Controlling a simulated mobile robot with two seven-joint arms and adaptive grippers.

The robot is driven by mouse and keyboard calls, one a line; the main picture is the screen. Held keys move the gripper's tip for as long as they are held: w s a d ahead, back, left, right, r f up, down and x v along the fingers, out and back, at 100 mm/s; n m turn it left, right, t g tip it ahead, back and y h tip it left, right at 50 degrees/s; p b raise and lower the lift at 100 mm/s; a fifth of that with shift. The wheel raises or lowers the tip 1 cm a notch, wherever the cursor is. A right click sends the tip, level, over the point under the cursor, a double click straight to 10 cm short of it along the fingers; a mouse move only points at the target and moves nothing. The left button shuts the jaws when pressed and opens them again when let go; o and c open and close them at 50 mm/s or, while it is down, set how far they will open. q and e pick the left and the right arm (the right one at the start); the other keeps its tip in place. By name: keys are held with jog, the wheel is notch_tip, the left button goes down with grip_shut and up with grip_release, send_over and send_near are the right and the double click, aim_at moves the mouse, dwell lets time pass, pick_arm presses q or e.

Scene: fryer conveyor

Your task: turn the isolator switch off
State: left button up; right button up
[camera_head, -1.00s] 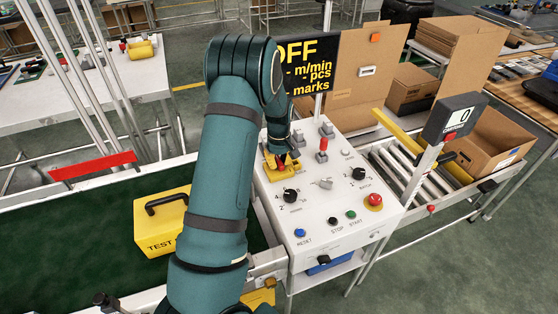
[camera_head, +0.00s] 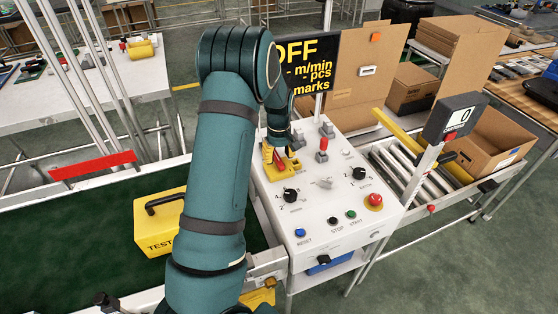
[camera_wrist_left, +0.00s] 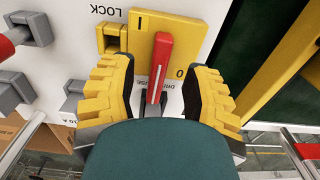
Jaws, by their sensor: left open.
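The isolator switch is a yellow plate with a red handle on the white control panel. In the left wrist view its plate (camera_wrist_left: 197,38) carries the marks I and 0, and the red handle (camera_wrist_left: 160,62) stands roughly upright in the picture. In the head view the red handle (camera_head: 278,159) is partly hidden by my arm. My left gripper (camera_wrist_left: 158,75) is open, with one yellow-padded finger on each side of the handle and visible gaps to both. It also shows in the head view (camera_head: 281,161), largely covered by its own wrist. My right gripper is not in view.
The panel (camera_head: 322,215) also bears a red-tipped toggle (camera_head: 323,144), black knobs, coloured buttons and a red emergency stop (camera_head: 375,200) close by. A display (camera_head: 310,65) reading OFF stands behind. A yellow test box (camera_head: 155,222) sits on the green belt (camera_head: 60,240) at left.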

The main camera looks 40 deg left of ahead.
aim_at(279, 160)
pick_arm(q)
notch_tip(279, 160, up, 9)
dwell(0.3)
dwell(0.5)
